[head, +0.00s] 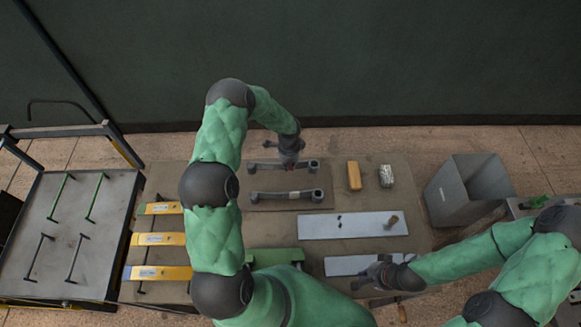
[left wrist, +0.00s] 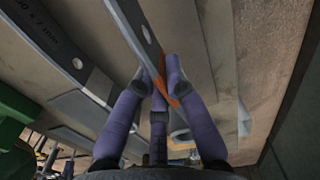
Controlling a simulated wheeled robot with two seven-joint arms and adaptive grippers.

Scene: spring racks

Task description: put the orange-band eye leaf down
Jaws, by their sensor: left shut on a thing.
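The orange-band eye leaf (left wrist: 140,32) is a grey metal strip with a hole and an orange band, between my purple fingers in the left wrist view. My left gripper (left wrist: 161,82) is shut on it at the band. In the head view my left gripper (head: 290,160) is over the middle of this leaf (head: 262,168), hiding its band. The leaf lies crosswise at the far edge of a brown mat (head: 318,205); whether it touches cannot be told. A second eye leaf (head: 286,194) lies nearer, parallel. My right gripper (head: 376,275) is beside a pale plate; its jaws are unclear.
Pale plates (head: 340,226) lie on the table, one with a small upright knob. A yellow block (head: 354,176) and a grey-white block (head: 386,176) lie to the right. A grey bin (head: 440,205) stands at the right edge. Yellow strips (head: 158,239) and a rod rack (head: 100,250) are left.

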